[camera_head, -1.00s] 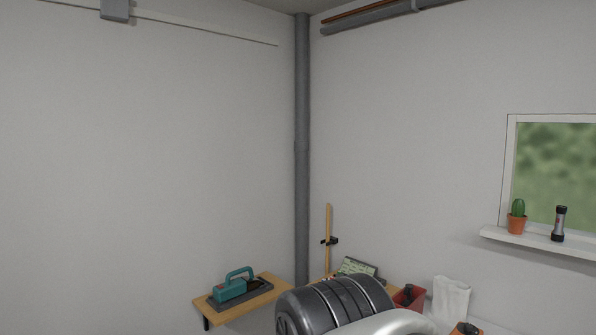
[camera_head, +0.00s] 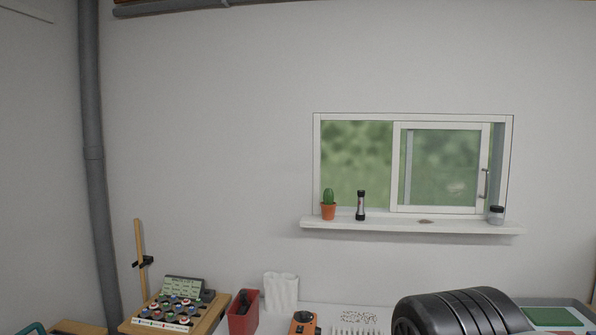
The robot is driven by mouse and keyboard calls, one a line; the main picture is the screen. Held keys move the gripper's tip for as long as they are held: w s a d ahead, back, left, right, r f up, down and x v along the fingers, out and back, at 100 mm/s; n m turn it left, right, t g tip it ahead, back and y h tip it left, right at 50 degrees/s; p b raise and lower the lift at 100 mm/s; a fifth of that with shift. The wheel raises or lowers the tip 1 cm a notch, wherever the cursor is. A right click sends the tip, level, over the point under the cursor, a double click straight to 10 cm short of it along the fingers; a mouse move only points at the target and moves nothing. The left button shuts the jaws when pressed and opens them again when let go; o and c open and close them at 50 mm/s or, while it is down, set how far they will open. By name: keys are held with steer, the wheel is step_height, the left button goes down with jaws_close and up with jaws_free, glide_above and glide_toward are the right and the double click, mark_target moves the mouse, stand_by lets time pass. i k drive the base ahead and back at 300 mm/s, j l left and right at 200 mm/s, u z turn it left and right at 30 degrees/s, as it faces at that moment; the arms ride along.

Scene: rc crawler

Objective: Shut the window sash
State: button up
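The window (camera_head: 355,117) is on the wall right of centre, above a white sill. Its white-framed sliding sash (camera_head: 396,165) covers the right part. A narrow strip (camera_head: 498,165) shows between the sash's right edge and the right jamb. A vertical bar shows through the sash glass near its left side. A dark upright handle (camera_head: 485,184) is on the sash's right stile.
On the sill (camera_head: 400,227) stand a potted cactus (camera_head: 328,211), a flashlight (camera_head: 361,206) and a lidded jar (camera_head: 496,216) near the strip. A small brown item (camera_head: 425,221) lies there too. Below are a red bin (camera_head: 243,314), a white cloth-like item (camera_head: 281,292) and a green-topped tray (camera_head: 553,316).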

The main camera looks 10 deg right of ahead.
mark_target(482, 180)
steer(key=z, duration=0.95)
